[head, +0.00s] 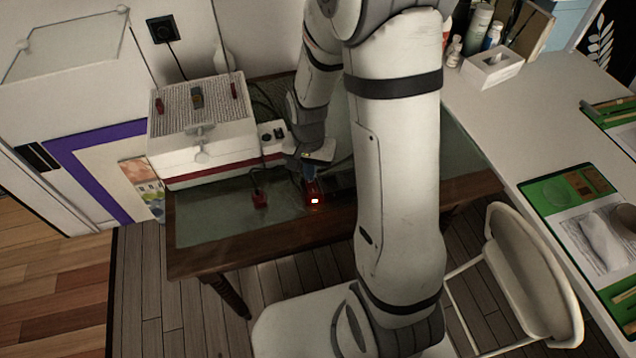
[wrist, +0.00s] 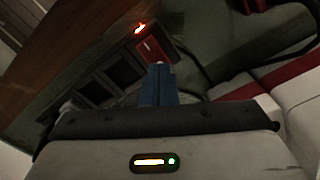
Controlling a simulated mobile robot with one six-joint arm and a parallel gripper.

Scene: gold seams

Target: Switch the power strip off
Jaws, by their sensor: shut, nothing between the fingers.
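The power strip (wrist: 100,88) lies on the table, with dark square sockets in a row. In the head view the red end of the strip (head: 315,194) shows a bright glow, and my arm hides part of the rest. My gripper (wrist: 159,68) has its blue fingers shut together with nothing between them. Their tips are right by the red switch; I cannot tell whether they touch it. In the head view my gripper (head: 309,177) is just above that end.
A white and red box-shaped device (head: 205,150) stands left on the glass-topped table (head: 215,225). A small red object (head: 260,199) with a cable lies in front of it. A wall socket (head: 163,29) holds a plug. A white desk (head: 500,120) and chair (head: 530,270) are at right.

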